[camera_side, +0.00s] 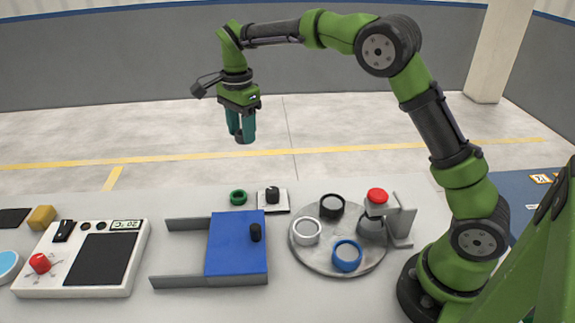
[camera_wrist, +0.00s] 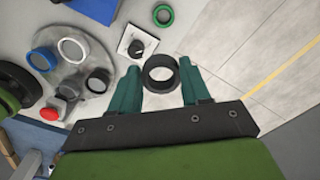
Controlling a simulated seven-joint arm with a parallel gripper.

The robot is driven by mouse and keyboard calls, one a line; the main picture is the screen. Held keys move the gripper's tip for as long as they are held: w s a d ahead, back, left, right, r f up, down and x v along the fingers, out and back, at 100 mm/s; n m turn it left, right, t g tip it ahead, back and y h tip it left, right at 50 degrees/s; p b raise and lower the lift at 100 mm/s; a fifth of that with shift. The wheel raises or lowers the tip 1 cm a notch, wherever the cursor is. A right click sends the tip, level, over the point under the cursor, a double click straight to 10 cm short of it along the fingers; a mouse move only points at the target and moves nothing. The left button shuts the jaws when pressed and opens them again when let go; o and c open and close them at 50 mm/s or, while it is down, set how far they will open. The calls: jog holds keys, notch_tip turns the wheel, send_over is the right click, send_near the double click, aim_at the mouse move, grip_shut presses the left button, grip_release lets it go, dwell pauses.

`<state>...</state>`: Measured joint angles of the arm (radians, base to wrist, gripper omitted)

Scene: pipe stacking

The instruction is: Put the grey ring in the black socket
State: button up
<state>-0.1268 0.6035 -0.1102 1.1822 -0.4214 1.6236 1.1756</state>
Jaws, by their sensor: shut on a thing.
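My gripper (camera_wrist: 160,82) is shut on a dark grey ring (camera_wrist: 160,73), held between its teal fingertips. In the side view my gripper (camera_side: 242,138) is high above the back edge of the table, and the ring shows only as a dark bit between the fingers. The black socket (camera_side: 331,206) is a short, round, dark cup at the back of a grey round plate (camera_side: 318,262). The socket also shows in the wrist view (camera_wrist: 98,80), left of my gripper and well apart from the held ring.
A white socket (camera_side: 305,231) and a blue socket (camera_side: 347,255) share the round plate. A red button (camera_side: 377,196) stands at its right. A green ring (camera_side: 238,197) and a black knob on a white plate (camera_side: 272,195) lie behind a blue sliding panel (camera_side: 235,245). The air around my gripper is clear.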

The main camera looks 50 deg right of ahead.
jog(key=s+d+r, duration=0.1)
jog(key=s+d, duration=0.4)
jog(key=s, duration=0.1)
send_over(331, 205)
notch_tip(331, 205, down, 5)
jog(key=shift+n, duration=0.4)
notch_tip(331, 205, down, 5)
jog(key=shift+s+f, duration=0.1)
jog(key=shift+f, duration=2.35)
jog(key=shift+f, duration=0.1)
